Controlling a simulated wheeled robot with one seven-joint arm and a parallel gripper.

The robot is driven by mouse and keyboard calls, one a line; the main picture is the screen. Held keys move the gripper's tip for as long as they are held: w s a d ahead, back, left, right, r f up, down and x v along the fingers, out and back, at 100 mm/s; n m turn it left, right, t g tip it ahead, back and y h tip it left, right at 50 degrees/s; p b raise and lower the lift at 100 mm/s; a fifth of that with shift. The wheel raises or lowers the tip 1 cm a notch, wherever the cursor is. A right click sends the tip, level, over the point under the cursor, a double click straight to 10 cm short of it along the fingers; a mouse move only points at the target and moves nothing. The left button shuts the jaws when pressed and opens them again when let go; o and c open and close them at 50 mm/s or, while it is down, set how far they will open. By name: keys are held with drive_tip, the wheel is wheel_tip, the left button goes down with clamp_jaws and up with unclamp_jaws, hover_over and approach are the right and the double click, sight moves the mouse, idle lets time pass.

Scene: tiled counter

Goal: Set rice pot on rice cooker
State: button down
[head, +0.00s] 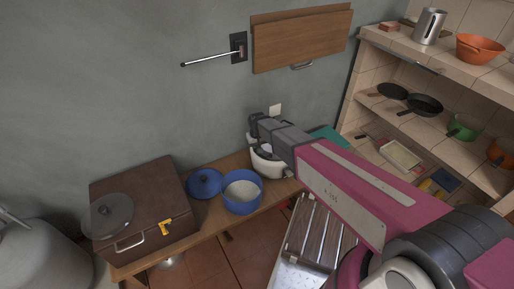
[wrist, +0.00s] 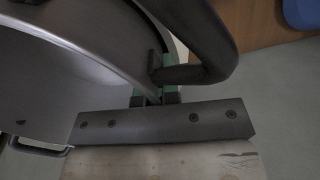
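A white rounded vessel (head: 268,165), apparently the rice cooker, stands at the right end of the wooden bench, partly covered by my arm. In the wrist view a large grey metal pot (wrist: 60,80), apparently the rice pot, fills the left side. A dark curved handle (wrist: 215,45) loops beside it. My gripper (wrist: 158,75) has its two green-padded fingers close together at the pot's edge and the handle's end, seemingly pinching there. The exact contact is partly hidden. My fingertips are hidden behind the arm in the head view.
A blue pot (head: 242,205) and a blue lid (head: 205,183) sit left of the white vessel. A brown case (head: 140,205) with a glass lid (head: 108,216) takes the bench's left end. The wall is close behind; shelves (head: 430,115) stand at right.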

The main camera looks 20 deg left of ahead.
drive_tip(key=shift+d+f, duration=0.15)
drive_tip(key=shift+f, duration=1.25)
drive_tip(key=c, duration=1.6)
unclamp_jaws()
drive_tip(key=shift+r, duration=0.75)
drive_tip(key=shift+s+d+r, duration=0.1)
drive_tip(key=shift+s+r, duration=0.1)
drive_tip(key=shift+r, duration=2.25)
drive_tip(key=shift+s+d+r, duration=0.1)
drive_tip(key=shift+s+r, duration=0.05)
drive_tip(key=shift+r, duration=2.3)
